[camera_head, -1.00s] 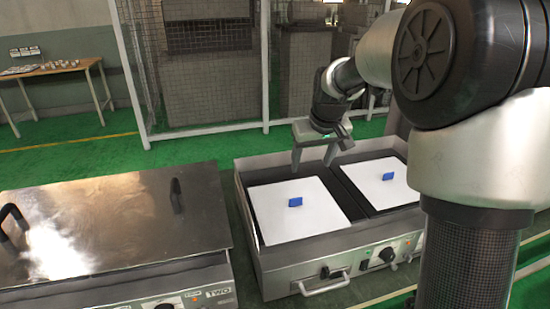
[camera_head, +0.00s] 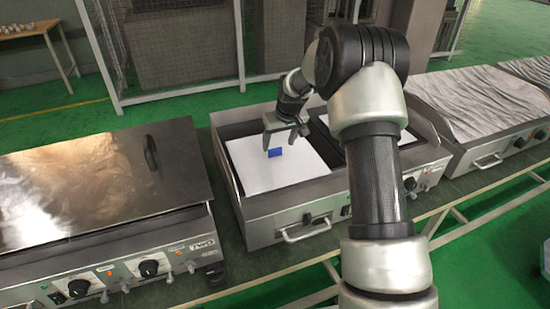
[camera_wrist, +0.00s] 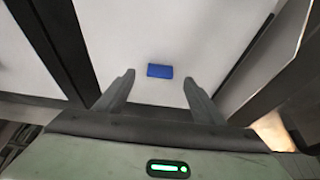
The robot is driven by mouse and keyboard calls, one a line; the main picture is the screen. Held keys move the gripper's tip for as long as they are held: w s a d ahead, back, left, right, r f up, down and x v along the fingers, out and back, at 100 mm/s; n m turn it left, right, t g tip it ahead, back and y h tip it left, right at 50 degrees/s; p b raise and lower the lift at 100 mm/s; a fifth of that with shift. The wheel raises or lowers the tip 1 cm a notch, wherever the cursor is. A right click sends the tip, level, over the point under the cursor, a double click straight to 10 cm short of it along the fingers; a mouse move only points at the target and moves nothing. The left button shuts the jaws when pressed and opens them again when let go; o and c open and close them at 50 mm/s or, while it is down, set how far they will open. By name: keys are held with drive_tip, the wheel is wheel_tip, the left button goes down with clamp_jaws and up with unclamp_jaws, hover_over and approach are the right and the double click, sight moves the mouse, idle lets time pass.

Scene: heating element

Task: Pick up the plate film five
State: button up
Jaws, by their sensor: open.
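A white plate film (camera_head: 262,172) with a small blue block (camera_head: 275,153) on it lies in the left half of the open heating unit. In the wrist view the white film (camera_wrist: 150,35) fills the upper middle, and the blue block (camera_wrist: 160,71) lies beyond and between my fingertips. My gripper (camera_head: 283,143) is open above the film near the blue block. It also shows in the wrist view (camera_wrist: 157,82), with nothing between its fingers. No number is readable on the film. A second white film in the right half is mostly hidden behind my arm.
The heating unit has a raised metal rim (camera_head: 270,218) and a front handle (camera_head: 303,231). A closed unit marked TWO (camera_head: 90,190) stands on the left. Another unit with a wrinkled silvery surface (camera_head: 470,95) stands on the right. A mesh fence (camera_head: 185,50) stands behind.

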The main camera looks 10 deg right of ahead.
sight(275, 150)
drive_tip(key=shift+w+x, duration=0.2)
drive_tip(key=shift+x, duration=2.7)
drive_tip(key=shift+a+r, duration=0.1)
drive_tip(key=shift+r, duration=0.05)
drive_tip(key=c, duration=1.1)
